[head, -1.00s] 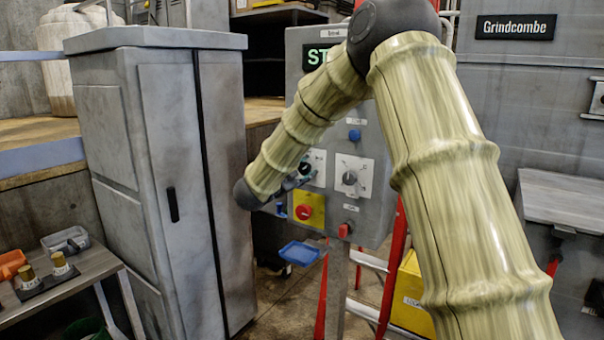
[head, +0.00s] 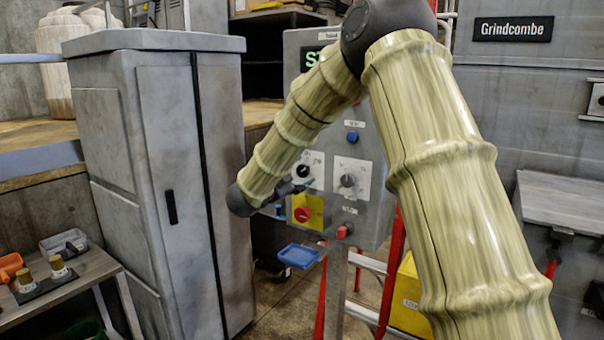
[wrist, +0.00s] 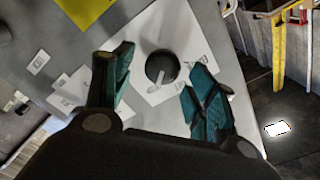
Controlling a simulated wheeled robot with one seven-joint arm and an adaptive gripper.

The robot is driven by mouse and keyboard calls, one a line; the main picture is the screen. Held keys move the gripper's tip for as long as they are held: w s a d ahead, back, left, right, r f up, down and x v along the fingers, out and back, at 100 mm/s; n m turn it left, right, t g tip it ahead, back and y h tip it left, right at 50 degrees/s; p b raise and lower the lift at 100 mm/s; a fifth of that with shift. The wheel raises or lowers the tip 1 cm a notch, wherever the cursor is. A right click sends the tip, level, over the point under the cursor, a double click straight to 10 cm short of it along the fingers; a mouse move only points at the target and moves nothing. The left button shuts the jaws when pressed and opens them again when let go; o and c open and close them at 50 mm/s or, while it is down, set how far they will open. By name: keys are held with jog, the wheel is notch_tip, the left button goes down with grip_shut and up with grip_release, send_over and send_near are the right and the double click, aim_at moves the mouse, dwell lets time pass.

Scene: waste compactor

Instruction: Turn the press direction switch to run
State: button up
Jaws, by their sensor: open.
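The grey control panel (head: 368,215) carries two rotary switches on white plates. The left switch has a black knob (head: 303,171), and the right one a grey knob (head: 347,180). The lettering is too small to read, so I cannot tell which is labelled press direction. My gripper (head: 296,186) is at the left switch, partly hidden by its own wrist. In the wrist view my gripper (wrist: 161,64) is open, its teal fingers on either side of the round black knob (wrist: 161,68) with its light pointer. Contact with the knob is not visible.
A yellow plate with a red knob (head: 303,215) sits below the left switch. A blue button (head: 352,137) and a red switch (head: 343,231) are also on the panel. A blue tray (head: 298,255) hangs below. A tall grey cabinet (head: 150,180) stands close on the left.

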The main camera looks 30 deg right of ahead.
jog(key=v, duration=1)
